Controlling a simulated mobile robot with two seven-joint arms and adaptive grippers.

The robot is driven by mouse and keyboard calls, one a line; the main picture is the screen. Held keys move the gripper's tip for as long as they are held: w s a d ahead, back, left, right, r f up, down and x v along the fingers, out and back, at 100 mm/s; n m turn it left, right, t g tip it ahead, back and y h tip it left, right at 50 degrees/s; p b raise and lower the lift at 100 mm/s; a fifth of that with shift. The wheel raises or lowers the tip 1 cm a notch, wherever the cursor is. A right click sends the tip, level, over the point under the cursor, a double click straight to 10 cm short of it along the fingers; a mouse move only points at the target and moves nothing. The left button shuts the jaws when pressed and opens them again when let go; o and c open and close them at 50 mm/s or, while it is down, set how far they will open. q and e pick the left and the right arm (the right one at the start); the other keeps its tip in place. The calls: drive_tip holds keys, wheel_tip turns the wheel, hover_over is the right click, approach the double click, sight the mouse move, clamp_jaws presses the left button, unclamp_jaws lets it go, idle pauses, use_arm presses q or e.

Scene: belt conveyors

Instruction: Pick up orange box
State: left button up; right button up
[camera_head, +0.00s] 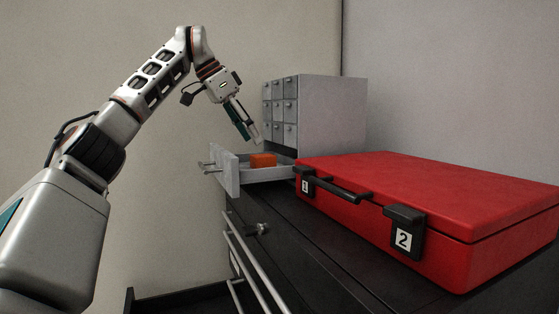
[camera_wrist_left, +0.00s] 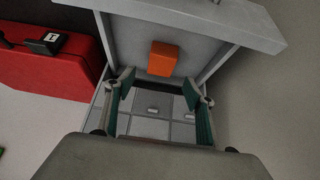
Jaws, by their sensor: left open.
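The orange box (camera_head: 263,160) lies in an open grey drawer (camera_head: 231,172) at the bottom of a small grey drawer cabinet (camera_head: 335,115). In the left wrist view the orange box (camera_wrist_left: 163,59) sits on the drawer floor, beyond the fingertips and between their lines. My left gripper (camera_head: 248,136) is above the drawer, pointing down at a slant. Its two fingers also show in the left wrist view (camera_wrist_left: 160,90), spread apart with nothing between them. It is open and apart from the box. My right gripper is in neither view.
A closed red case (camera_head: 440,190) with black latches lies right of the drawer, close to it. It also shows at the left wrist view's left edge (camera_wrist_left: 50,65). Both stand on a dark cabinet (camera_head: 290,235) with metal handles at its front. The space left of the drawer is free.

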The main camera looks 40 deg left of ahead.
sight(263, 155)
use_arm(q)
drive_tip(key=shift+w+f, duration=0.15)
drive_tip(key=shift+w, duration=0.05)
drive_tip(key=shift+w+d+f, duration=0.1)
drive_tip(key=shift+d+f, duration=0.1)
drive_tip(key=shift+f, duration=0.25)
drive_tip(key=shift+w+d+f, duration=0.1)
drive_tip(key=shift+d+f, duration=0.05)
drive_tip(key=shift+f, duration=0.3)
drive_tip(key=x, duration=0.5)
drive_tip(key=shift+w+a, duration=0.1)
drive_tip(key=shift+w, duration=0.05)
drive_tip(key=c, duration=1.2)
